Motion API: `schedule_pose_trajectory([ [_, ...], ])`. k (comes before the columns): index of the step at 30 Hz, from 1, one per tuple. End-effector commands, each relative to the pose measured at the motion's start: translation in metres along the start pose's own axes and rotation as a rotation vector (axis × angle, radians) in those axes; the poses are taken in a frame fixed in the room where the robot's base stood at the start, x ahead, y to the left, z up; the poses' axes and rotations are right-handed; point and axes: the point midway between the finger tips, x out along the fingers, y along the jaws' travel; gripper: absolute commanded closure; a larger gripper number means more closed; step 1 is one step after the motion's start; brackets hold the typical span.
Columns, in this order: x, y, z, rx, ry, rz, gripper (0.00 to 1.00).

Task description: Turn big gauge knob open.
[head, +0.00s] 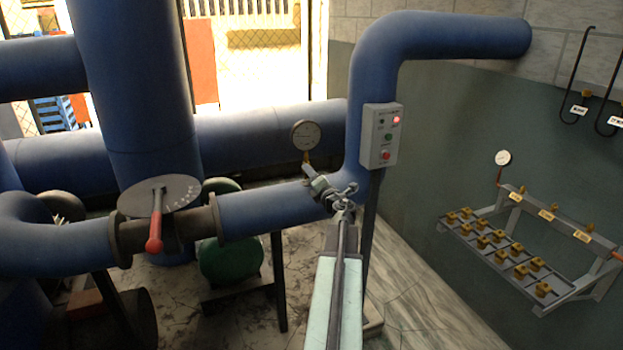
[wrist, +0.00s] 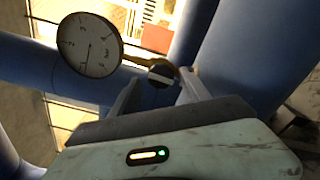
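The gauge knob (wrist: 162,75) is a small dark round piece with a pale stripe. My gripper (head: 317,183) is at the base of the gauge stem. In the wrist view its two fingers (wrist: 160,85) stand apart, one on each side of the knob. Whether they touch it is unclear. In the head view the gripper hides the knob.
A red-handled valve (head: 154,235) is on the pipe at left. A rack (head: 520,255) with brass fittings and a smaller gauge (head: 503,158) stands right.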

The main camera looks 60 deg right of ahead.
Motion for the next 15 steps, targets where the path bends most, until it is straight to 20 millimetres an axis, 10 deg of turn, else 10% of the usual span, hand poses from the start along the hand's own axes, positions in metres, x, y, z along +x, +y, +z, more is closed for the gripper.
schedule_pose_trajectory([
  [15, -0.026, -0.001, 0.003, 0.005, -0.008, -0.003, 0.46],
])
